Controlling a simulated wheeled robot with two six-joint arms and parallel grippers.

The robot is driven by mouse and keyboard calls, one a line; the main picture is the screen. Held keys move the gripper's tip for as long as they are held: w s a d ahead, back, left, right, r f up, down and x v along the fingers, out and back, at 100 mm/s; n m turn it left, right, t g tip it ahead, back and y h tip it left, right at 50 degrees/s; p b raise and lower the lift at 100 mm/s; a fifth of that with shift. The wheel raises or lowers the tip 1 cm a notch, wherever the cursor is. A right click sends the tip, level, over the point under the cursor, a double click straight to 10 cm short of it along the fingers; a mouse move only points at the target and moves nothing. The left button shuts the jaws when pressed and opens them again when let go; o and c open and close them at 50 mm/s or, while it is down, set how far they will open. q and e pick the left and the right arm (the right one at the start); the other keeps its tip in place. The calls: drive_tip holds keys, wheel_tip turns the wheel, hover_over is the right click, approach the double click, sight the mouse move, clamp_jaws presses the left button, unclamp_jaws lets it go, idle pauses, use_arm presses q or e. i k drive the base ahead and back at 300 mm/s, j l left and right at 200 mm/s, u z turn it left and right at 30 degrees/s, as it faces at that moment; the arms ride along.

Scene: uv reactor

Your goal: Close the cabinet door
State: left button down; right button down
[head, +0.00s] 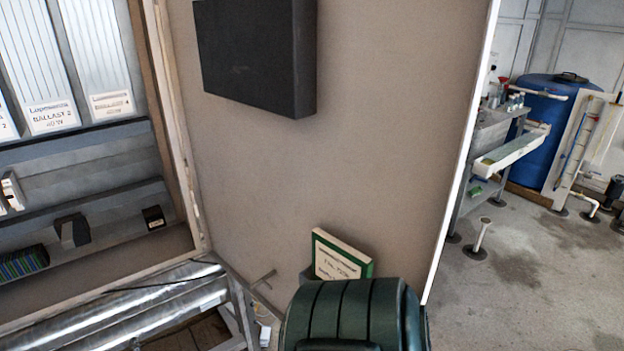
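The cabinet door (345,160) is a large beige panel with a pale outer edge, standing open in the middle of the head view. Its left side meets the cabinet frame (172,110), and its right edge borders the open room. A black box (255,55) sits on the upper part of its face. The open cabinet (85,150) is at the left, with labelled ballast units (50,115) and small parts on its ledges. Neither of my grippers is in view.
A green-edged sign (340,260) stands by the door's lower part. A dark green ribbed shape (350,315) covers the bottom centre; I cannot tell what it is. Metal ducts (130,305) lie below the cabinet. A blue barrel (545,125) and bare floor (530,280) are at right.

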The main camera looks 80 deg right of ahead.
sight(353, 121)
drive_tip(key=k+l+z, duration=0.4)
drive_tip(key=l, duration=0.15)
drive_tip(key=l+z, duration=0.45)
drive_tip(key=l, duration=0.65)
drive_tip(key=l+u, duration=0.15)
drive_tip(key=u, duration=0.3)
drive_tip(key=l+u, duration=0.2)
drive_tip(key=u, duration=0.2)
drive_tip(key=l+u, duration=0.15)
drive_tip(key=u, duration=0.3)
